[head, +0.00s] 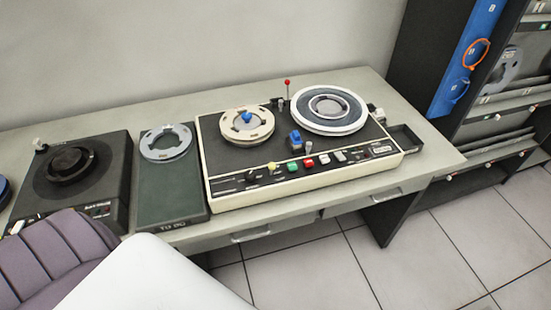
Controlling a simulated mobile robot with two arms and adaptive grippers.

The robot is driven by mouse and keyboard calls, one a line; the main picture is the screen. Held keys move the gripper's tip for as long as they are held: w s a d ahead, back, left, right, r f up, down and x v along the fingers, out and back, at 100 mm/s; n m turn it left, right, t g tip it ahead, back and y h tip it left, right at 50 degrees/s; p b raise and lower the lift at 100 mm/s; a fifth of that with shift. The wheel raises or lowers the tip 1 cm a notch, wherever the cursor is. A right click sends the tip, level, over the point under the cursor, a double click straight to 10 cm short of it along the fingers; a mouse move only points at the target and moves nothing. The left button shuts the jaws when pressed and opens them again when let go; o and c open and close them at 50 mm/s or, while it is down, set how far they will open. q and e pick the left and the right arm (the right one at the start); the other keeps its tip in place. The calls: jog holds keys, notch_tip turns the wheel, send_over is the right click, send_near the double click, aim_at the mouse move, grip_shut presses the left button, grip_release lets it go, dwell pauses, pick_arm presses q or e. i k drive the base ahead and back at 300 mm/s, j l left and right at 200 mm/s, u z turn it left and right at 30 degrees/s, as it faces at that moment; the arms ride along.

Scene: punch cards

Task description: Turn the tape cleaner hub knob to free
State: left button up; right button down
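The tape cleaner (240,158) is a cream and black machine in the middle of the long desk. A cream reel (262,129) sits on its left side, with a small blue hub knob (246,117) at the reel's centre. The knob's setting is too small to read. A larger white-rimmed reel (328,92) sits on its right side. A blue block (296,137) stands between and in front of the reels. Coloured buttons (292,167) run along the front. Neither of my grippers is in view.
The grey-green desk (430,161) has drawers along its front. A green unit (170,196) with a loose reel (166,142) and a black machine (112,170) stand to the left. A purple ribbed chair (40,250) is at lower left. A dark rack (430,60) stands right; floor (400,255) is clear.

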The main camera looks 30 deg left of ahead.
aim_at(246, 116)
jog(key=u, duration=1.25)
